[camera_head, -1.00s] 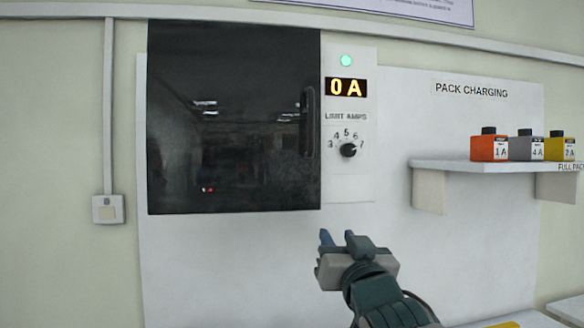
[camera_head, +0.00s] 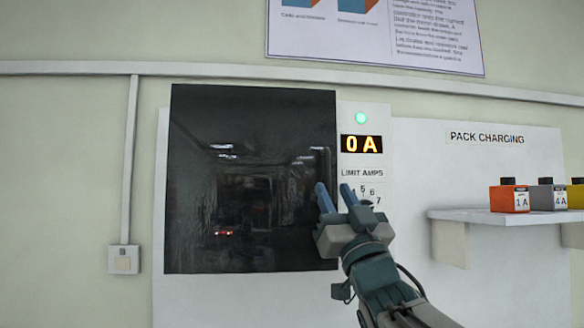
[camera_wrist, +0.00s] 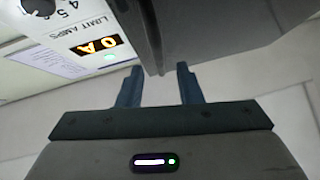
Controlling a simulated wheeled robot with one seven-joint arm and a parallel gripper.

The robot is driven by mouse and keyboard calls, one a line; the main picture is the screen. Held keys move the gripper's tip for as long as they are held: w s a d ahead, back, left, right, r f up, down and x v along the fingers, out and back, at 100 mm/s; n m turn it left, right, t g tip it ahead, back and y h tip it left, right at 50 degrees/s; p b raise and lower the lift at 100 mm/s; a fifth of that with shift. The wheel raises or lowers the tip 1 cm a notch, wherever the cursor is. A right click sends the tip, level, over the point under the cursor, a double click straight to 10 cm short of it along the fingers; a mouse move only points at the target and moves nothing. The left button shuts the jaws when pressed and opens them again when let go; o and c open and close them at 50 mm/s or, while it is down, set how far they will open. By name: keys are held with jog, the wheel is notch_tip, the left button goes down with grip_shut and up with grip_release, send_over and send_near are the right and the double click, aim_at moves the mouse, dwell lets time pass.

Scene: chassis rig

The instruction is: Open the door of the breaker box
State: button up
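The breaker box door (camera_head: 245,190) is a glossy black panel on the wall and looks closed in the head view. Its dark vertical handle (camera_head: 323,162) is near its right edge; the lower part is hidden by my gripper. My gripper (camera_head: 335,190) is open, its two blue fingers pointing up near the door's lower right edge. In the wrist view, the open fingers of my gripper (camera_wrist: 159,76) stand on either side of a dark vertical bar or edge of the door (camera_wrist: 215,35). I cannot tell whether they touch it.
Right of the door is a panel with a green light (camera_head: 361,118), a "0 A" display (camera_head: 361,144) and a limit knob partly behind my gripper. A white shelf (camera_head: 470,215) with several coloured packs stands further right. A switch box (camera_head: 124,260) is at left.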

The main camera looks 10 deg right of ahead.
aim_at(329, 183)
jog(key=shift+p+x, duration=0.7)
jog(key=shift+x, duration=1.55)
jog(key=shift+c, duration=0.2)
grip_shut()
